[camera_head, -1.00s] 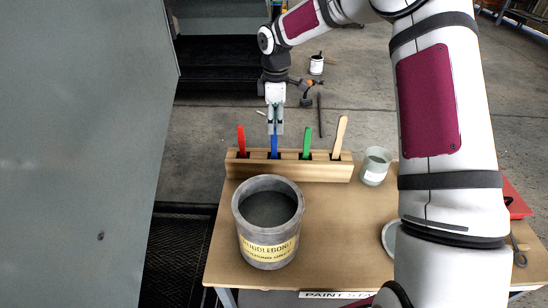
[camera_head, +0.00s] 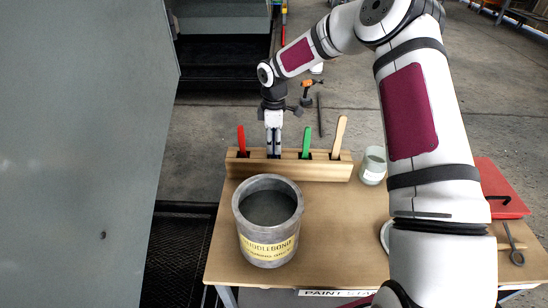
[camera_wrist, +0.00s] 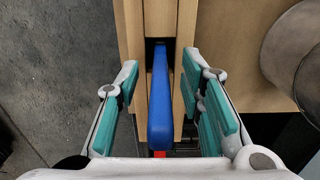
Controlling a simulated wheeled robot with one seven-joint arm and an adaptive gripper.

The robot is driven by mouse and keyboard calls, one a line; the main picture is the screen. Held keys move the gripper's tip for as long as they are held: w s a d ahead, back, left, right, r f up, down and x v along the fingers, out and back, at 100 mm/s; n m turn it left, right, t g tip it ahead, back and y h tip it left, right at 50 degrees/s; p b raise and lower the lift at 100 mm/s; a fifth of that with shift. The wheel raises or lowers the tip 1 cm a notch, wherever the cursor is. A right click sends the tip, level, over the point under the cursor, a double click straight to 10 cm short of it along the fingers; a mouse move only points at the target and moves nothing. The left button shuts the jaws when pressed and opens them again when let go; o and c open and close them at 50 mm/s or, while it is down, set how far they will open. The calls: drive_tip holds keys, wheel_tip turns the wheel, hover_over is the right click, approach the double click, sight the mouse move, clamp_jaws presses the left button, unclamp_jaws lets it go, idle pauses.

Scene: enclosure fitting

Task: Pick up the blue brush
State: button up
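The blue brush (camera_wrist: 160,100) stands in a slot of the wooden rack (camera_head: 320,171), its handle pointing up. In the wrist view the handle lies between the two teal-padded fingers of my gripper (camera_wrist: 166,82), with a gap on each side. My gripper is open around the handle and does not appear to touch it. In the head view my gripper (camera_head: 273,145) is down at the rack and hides the blue handle.
The red (camera_head: 241,139) and green (camera_head: 307,141) handles and a plain wooden one (camera_head: 339,136) stand in the same rack. A large grey pot (camera_head: 268,235) is in front on the table (camera_head: 335,230). A small cup (camera_head: 373,167) is right of the rack.

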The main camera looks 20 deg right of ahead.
clamp_jaws()
